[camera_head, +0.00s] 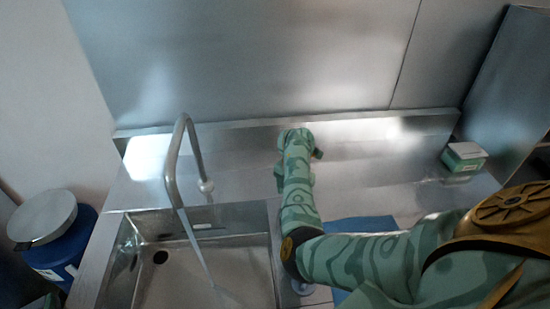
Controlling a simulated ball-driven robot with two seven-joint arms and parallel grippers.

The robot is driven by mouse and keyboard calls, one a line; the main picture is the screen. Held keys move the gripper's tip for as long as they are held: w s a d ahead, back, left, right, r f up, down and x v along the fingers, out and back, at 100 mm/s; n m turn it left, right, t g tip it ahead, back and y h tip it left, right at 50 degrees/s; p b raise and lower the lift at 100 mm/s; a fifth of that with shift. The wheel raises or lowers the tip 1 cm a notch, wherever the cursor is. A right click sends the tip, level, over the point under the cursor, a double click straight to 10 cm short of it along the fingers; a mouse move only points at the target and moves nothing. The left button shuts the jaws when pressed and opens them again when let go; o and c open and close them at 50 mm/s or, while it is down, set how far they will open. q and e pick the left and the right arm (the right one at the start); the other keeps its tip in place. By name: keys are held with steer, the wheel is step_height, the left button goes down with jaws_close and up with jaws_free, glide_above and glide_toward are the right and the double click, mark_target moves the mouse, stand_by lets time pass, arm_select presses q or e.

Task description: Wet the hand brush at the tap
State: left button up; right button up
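The tap (173,158) is a curved metal spout standing behind the sink (250,262). A thin pale stream, which looks like running water, falls from the spout into the basin. My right arm comes in from the right and bends forward over the counter. Its far end, with my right gripper (305,143), is above the back of the counter, right of the tap and well clear of the stream. The fingers are mostly hidden by the arm, so their opening does not show. I cannot make out a hand brush. My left gripper is out of view.
A blue flat thing (361,223) lies partly hidden under my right arm. A green and white box (464,156) stands at the counter's right end. A blue drum (62,252) with a grey lid stands left of the sink.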

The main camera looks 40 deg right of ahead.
arm_select(q)
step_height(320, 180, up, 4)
steer(key=p, duration=0.3)
arm_select(e)
step_height(320, 180, up, 11)
steer(key=shift+r, duration=0.2)
